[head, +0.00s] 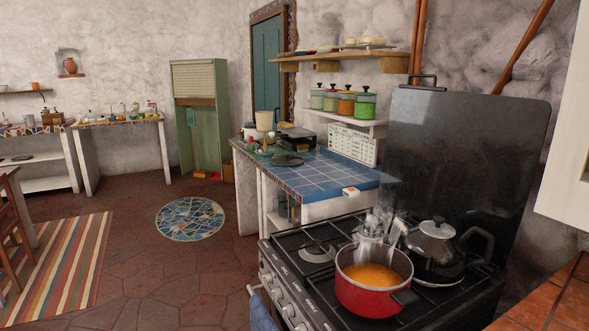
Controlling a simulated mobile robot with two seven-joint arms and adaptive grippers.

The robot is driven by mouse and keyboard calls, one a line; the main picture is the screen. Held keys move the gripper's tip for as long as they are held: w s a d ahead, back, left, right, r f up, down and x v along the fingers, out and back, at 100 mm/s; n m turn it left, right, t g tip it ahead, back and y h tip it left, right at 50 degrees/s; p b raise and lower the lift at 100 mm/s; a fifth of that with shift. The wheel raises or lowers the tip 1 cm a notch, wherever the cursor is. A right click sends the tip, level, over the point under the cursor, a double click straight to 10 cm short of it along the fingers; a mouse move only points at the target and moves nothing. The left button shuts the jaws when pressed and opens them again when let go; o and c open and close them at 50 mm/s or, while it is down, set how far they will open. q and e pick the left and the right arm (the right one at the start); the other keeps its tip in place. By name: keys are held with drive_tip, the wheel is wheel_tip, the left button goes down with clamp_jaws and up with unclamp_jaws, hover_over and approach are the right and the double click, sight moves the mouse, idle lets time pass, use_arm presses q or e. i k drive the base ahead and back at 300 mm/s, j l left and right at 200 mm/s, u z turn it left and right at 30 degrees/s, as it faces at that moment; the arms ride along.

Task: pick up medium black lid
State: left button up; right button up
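A flat, dark round piece that looks like the black lid (287,161) lies on the blue tiled counter (325,175), towards its far left part. It is small in the head view, so its knob and exact size are hard to tell. Neither of my grippers is in the head view.
A red pot (372,296) with steaming orange soup stands on the stove (310,255). A dark appliance (298,139) stands behind the lid. The tiled floor left of the counter is clear around a round mosaic rug (190,218).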

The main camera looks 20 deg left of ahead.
sight(286, 160)
drive_tip(key=j+u, duration=0.15)
drive_tip(key=u, duration=0.3)
drive_tip(key=i+j+u, duration=0.4)
drive_tip(key=i+j, duration=0.15)
drive_tip(key=j, duration=0.35)
drive_tip(key=i+j+u, duration=0.45)
drive_tip(key=i+j, duration=0.15)
drive_tip(key=j, duration=0.15)
drive_tip(key=i+j+u, duration=0.1)
drive_tip(key=i, duration=0.75)
drive_tip(key=i+j+u, duration=0.1)
drive_tip(key=i+j, duration=0.15)
drive_tip(key=i, duration=0.55)
drive_tip(key=i+l+z, duration=0.1)
drive_tip(key=i+z, duration=0.7)
drive_tip(key=i+j+z, duration=0.1)
drive_tip(key=i+z, duration=0.2)
drive_tip(key=z, duration=0.15)
drive_tip(key=i+j+z, duration=0.2)
drive_tip(key=z, duration=0.2)
drive_tip(key=i, duration=0.1)
